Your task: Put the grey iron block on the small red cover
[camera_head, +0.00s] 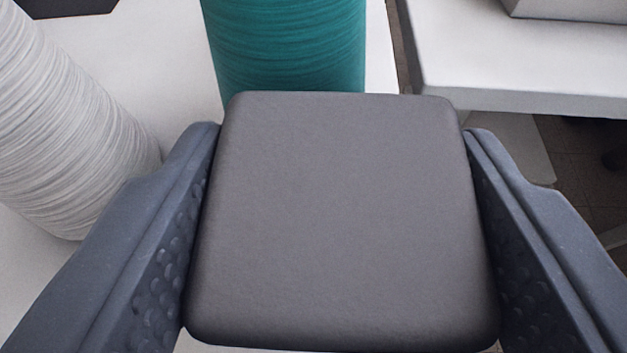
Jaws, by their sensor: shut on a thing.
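The grey iron block (338,215) fills the middle of the head camera view, a dark grey block with rounded corners. My gripper (340,135) is shut on it, one finger against its left side and one against its right side. The block hides much of what lies beyond and below it. No red cover shows in this view.
A teal ribbed cylinder (288,45) stands just beyond the block on a white surface (160,85). A white ribbed cylinder (65,125) stands at the left. A separate white table (520,65) is at the upper right, with a gap and floor between.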

